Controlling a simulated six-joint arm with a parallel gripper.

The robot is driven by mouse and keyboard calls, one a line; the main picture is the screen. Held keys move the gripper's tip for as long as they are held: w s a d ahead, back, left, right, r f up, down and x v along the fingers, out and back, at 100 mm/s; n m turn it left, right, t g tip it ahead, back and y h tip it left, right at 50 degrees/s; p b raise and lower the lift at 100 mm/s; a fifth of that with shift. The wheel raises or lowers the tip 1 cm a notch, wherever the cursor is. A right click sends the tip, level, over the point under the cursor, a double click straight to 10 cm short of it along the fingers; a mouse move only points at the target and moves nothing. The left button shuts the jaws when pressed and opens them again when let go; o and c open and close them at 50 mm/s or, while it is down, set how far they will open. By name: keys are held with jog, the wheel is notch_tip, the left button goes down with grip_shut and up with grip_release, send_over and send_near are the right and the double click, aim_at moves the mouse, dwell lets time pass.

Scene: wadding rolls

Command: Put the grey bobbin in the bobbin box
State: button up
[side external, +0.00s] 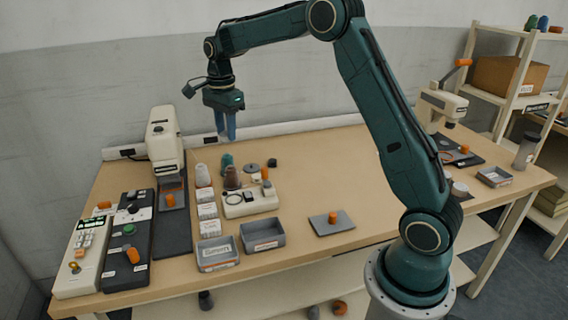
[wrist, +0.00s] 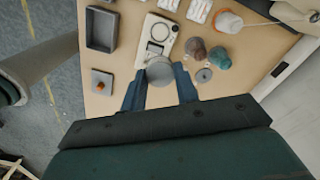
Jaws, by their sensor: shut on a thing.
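My gripper (side external: 226,126) is raised above the back of the table, its blue fingers pointing down. In the wrist view, a round grey bobbin (wrist: 160,72) sits between the fingertips (wrist: 160,88), and the gripper is shut on it. In the side view the bobbin is too small to make out. Two open grey boxes stand at the table's front edge: the left box (side external: 217,262) has something inside, and the right box (side external: 263,244) looks empty. One dark box also shows in the wrist view (wrist: 91,30). I cannot read which is the bobbin box.
A white device (side external: 238,207) stands behind the boxes, near brown (side external: 232,180) and teal (side external: 227,162) rolls and a grey disc (side external: 252,167). A grey plate with an orange knob (side external: 333,217) lies right of the boxes. The table's middle right is clear.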

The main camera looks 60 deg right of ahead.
jog(key=shift+s+a, duration=0.1)
dwell(0.3)
jog(key=shift+s+a, duration=0.3)
jog(key=shift+s, duration=0.1)
jog(key=s+a+f+n, duration=0.1)
jog(key=s+a+n, duration=0.1)
jog(key=s, duration=0.4)
jog(key=s+a+f+n, duration=0.2)
jog(key=s+a, duration=0.2)
jog(key=s, duration=0.3)
jog(key=shift+s+a, duration=0.2)
jog(key=shift+a, duration=0.2)
send_near(262, 229)
jog(key=s+a+f, duration=0.2)
jog(key=a, duration=0.1)
jog(key=shift+f, duration=0.35)
jog(key=shift+f, duration=1.9)
jog(key=shift+f, duration=0.15)
